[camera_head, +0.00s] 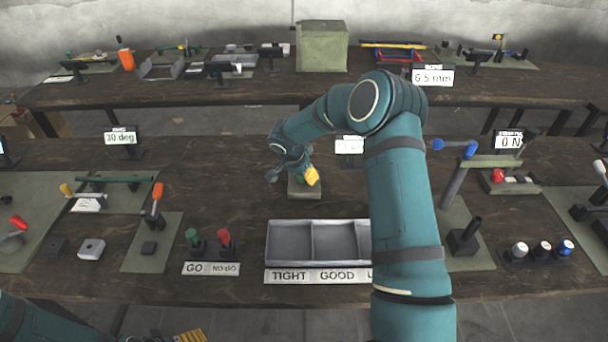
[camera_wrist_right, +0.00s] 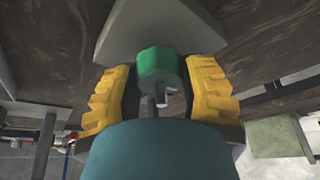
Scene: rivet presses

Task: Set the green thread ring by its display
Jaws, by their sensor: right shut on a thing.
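My right gripper (camera_head: 308,178) is shut on the green thread ring (camera_wrist_right: 158,66), over a small grey-green block (camera_head: 305,192) behind the three-part tray. In the right wrist view the ring sits between the yellow fingers (camera_wrist_right: 158,88), with a small grey metal piece at its near end. In the head view the fingers hide most of the ring. A small display (camera_head: 349,145) stands behind and to the right of the gripper, its text too small to read. My left gripper (camera_head: 190,337) is only partly in view at the bottom edge.
A metal tray (camera_head: 290,240) labelled TIGHT and GOOD stands in front of the block. Green and red GO/NO-GO gauges (camera_head: 208,243) are to its left. A 30 deg display (camera_head: 122,138) and a 0 N display (camera_head: 508,140) flank the area. The tabletop left of the block is clear.

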